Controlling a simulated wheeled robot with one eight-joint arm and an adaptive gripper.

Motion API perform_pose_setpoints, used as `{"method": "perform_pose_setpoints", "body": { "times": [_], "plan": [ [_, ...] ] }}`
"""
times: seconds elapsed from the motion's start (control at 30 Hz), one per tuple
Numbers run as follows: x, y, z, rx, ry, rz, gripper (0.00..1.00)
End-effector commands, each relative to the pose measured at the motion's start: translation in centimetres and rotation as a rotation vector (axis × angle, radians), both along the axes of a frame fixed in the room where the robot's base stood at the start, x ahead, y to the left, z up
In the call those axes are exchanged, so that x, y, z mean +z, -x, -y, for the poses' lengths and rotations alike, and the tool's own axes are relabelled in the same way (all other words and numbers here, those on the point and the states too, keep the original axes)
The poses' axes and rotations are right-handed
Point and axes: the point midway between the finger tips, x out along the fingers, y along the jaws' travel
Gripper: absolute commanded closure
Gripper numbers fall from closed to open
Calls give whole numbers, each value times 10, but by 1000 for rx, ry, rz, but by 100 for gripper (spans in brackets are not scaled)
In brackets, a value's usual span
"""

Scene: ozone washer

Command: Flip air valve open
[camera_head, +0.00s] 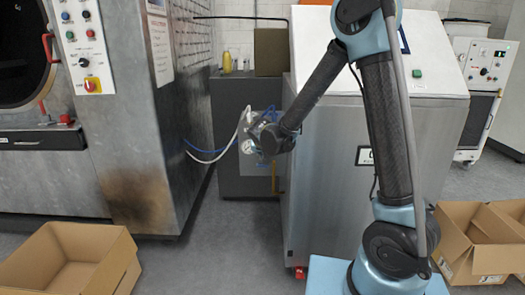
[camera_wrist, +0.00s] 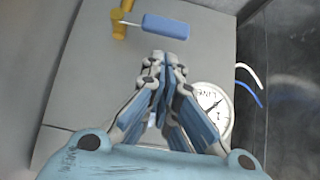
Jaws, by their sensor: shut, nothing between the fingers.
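The air valve shows at the top of the wrist view, with a yellow brass body (camera_wrist: 121,18) and a blue handle (camera_wrist: 166,27) pointing right from it. My gripper (camera_wrist: 163,57) is shut and empty. The gauge (camera_head: 247,146) also shows in the head view beside my gripper. There the arm's end hides most of the valve.
A grey panel (camera_wrist: 85,75) lies behind the valve. White and blue hoses (camera_head: 207,156) run from the left machine (camera_head: 130,120) toward the gauge. A steel cabinet (camera_head: 325,180) stands close to my arm's right. Open cardboard boxes (camera_head: 72,240) lie on the floor.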

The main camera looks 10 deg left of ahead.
Motion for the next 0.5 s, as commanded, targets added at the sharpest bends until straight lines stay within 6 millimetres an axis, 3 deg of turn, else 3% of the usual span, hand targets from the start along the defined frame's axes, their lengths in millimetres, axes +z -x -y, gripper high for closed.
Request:
{"method": "perform_pose_setpoints", "body": {
  "times": [0.2,0.5],
  "plan": [
    [-16,-1,0,-1,0,0,100],
    [-19,-1,2,-3,0,0,100]
  ]
}}
